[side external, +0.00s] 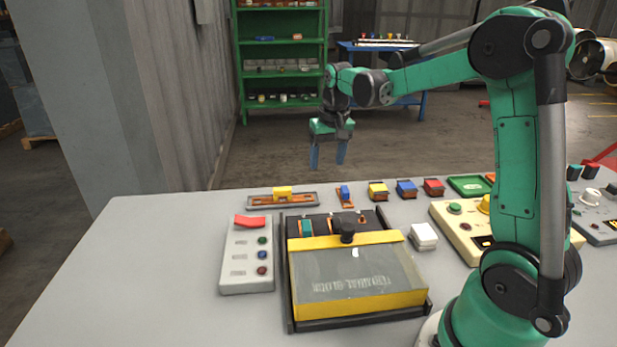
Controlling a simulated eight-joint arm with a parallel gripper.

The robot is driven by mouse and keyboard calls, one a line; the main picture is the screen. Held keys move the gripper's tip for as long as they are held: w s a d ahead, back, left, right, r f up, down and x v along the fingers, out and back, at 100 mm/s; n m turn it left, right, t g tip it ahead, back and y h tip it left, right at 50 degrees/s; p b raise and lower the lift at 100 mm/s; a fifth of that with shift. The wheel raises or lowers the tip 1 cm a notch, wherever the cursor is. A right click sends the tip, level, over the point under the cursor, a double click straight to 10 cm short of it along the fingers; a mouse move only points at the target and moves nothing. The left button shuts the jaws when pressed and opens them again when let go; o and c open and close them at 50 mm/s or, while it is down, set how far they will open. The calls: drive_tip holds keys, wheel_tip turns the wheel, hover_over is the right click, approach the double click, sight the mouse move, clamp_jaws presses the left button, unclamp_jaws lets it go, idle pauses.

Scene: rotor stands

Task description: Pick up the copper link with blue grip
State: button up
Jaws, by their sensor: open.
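The copper link with blue grip (345,196) lies near the far edge of the grey table, its blue grip on top of a small copper-coloured strip. My gripper (328,160) points down with its two blue fingers apart and nothing between them. In the picture it is above and slightly left of the link, with a clear gap between them. How far it is from the link in depth is hard to tell.
A tray with a yellow-gripped copper piece (282,196) lies left of the link. Yellow (378,192), blue (406,190) and red (433,188) blocks stand to the right. A black box with a yellow-framed cover (355,278) is in front. The table's left side is clear.

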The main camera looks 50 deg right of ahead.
sight(346, 190)
drive_tip(key=d+f, duration=0.1)
drive_tip(key=d, duration=0.1)
drive_tip(key=d+f+m+g, duration=0.1)
drive_tip(key=d+f, duration=0.1)
drive_tip(key=d, duration=0.1)
drive_tip(key=d+f+m, duration=0.1)
drive_tip(key=d+f, duration=0.1)
drive_tip(key=shift+s+d+f+g+y, duration=0.1)
drive_tip(key=shift+d+f+g+y, duration=0.15)
drive_tip(key=shift+g+y, duration=0.15)
drive_tip(key=shift+d+f, duration=0.15)
drive_tip(key=shift+f, duration=2.8)
clamp_jaws()
